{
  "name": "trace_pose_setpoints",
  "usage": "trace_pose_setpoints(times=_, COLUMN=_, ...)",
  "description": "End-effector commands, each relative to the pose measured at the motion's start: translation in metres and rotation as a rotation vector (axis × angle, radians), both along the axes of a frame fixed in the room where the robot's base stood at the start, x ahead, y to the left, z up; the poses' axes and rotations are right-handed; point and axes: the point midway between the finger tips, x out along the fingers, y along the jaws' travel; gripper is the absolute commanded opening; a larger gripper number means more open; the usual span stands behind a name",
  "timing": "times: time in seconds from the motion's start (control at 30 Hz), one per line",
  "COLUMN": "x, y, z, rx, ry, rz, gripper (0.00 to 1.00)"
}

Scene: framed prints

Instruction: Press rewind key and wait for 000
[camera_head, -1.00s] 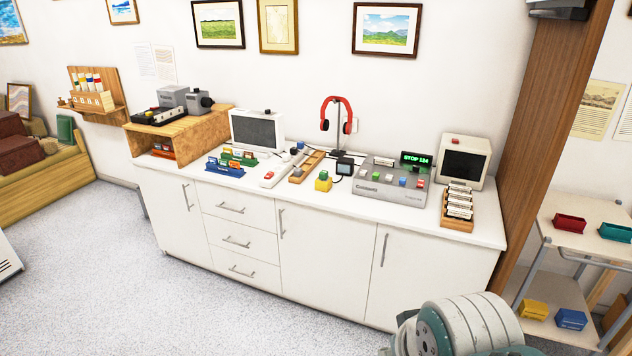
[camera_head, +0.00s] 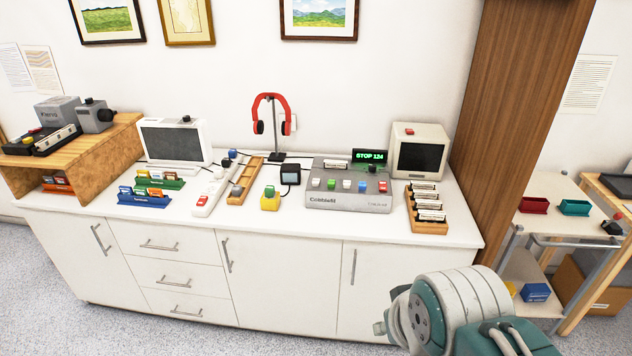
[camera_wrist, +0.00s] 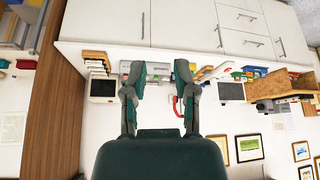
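A grey cassette deck (camera_head: 348,202) stands on the white counter, with a row of coloured keys (camera_head: 347,184) on top. The keys are white, green, white, blue and red from left to right; their labels are too small to read. A small display (camera_head: 370,156) at its back right reads "STOP 124" in green. My gripper (camera_wrist: 158,68) shows in the wrist view, upside down against the room, with its two fingers apart and nothing between them. The deck (camera_wrist: 133,68) is partly hidden behind the fingers there. My arm shows at the lower right of the head view, well short of the deck.
On the counter (camera_head: 300,222) a cassette rack (camera_head: 428,222) and small monitor (camera_head: 420,150) stand right of the deck. A yellow block (camera_head: 270,201), red headphones (camera_head: 271,112) and white screen (camera_head: 175,142) stand left. A wooden post (camera_head: 515,100) rises at right.

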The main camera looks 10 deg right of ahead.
Motion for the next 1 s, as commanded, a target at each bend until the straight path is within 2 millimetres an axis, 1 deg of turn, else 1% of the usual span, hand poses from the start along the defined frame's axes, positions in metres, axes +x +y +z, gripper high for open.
trace_pose_setpoints(times=0.03, x=0.0, y=0.0, z=0.0, rx=0.0, ry=0.0, rz=0.0, gripper=0.04)
trace_pose_setpoints(times=0.07, x=0.0, y=0.0, z=0.0, rx=0.0, ry=0.0, rz=0.0, gripper=0.0)
trace_pose_setpoints(times=1.0, x=0.0, y=0.0, z=-0.0001, rx=0.0, ry=0.0, rz=0.0, gripper=0.0)
